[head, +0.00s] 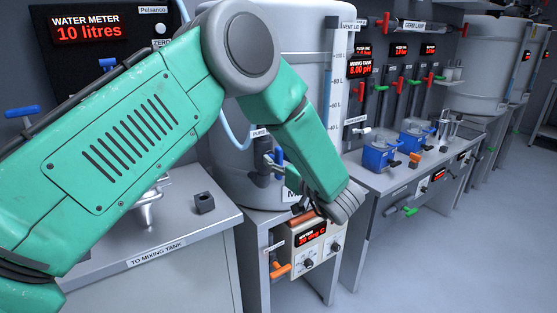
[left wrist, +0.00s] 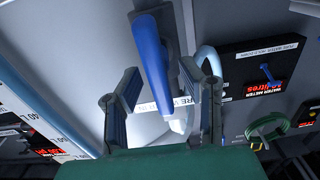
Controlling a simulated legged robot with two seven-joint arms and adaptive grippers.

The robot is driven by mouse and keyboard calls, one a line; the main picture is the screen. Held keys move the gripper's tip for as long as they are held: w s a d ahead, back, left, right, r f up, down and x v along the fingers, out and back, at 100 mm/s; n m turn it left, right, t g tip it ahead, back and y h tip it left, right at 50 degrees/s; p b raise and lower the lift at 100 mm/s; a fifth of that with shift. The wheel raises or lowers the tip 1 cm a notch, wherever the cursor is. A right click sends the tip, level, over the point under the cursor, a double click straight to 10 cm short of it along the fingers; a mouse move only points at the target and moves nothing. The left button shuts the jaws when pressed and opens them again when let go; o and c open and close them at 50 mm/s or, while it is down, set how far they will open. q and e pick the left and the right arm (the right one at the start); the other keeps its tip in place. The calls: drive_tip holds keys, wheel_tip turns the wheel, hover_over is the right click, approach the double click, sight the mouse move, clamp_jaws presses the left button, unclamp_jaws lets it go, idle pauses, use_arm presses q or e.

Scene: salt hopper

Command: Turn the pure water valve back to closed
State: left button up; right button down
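The pure water valve's blue handle (head: 279,157) shows in the head view beside the big tank, near a partly covered label starting "PURE". In the left wrist view the long blue handle (left wrist: 153,65) stands out large, with its upper part beyond the fingertips. My left gripper (left wrist: 163,82) is open, with one finger on each side of the handle's lower end. I see no clear contact between fingers and handle. In the head view my left arm crosses in front of the tank and its wrist hides most of the hand. My right gripper is not in view.
The mixing tank (head: 300,60) stands behind my arm. A heater box (head: 312,243) with an orange lever sits below the wrist. The water meter (head: 95,30) reads 10 litres. A bench (head: 400,185) with blue devices runs right; open floor (head: 470,260) lies in front.

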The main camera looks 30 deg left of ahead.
use_arm(q)
drive_tip(key=shift+d+r, duration=0.1)
drive_tip(key=shift+d, duration=0.25)
drive_tip(key=shift+c, duration=0.3)
clamp_jaws()
drive_tip(key=shift+a, duration=0.1)
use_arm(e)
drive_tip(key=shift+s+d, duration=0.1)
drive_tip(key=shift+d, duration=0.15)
use_arm(q)
drive_tip(key=shift+a, duration=0.2)
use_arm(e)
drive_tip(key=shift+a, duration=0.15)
use_arm(q)
drive_tip(key=shift+d, duration=0.1)
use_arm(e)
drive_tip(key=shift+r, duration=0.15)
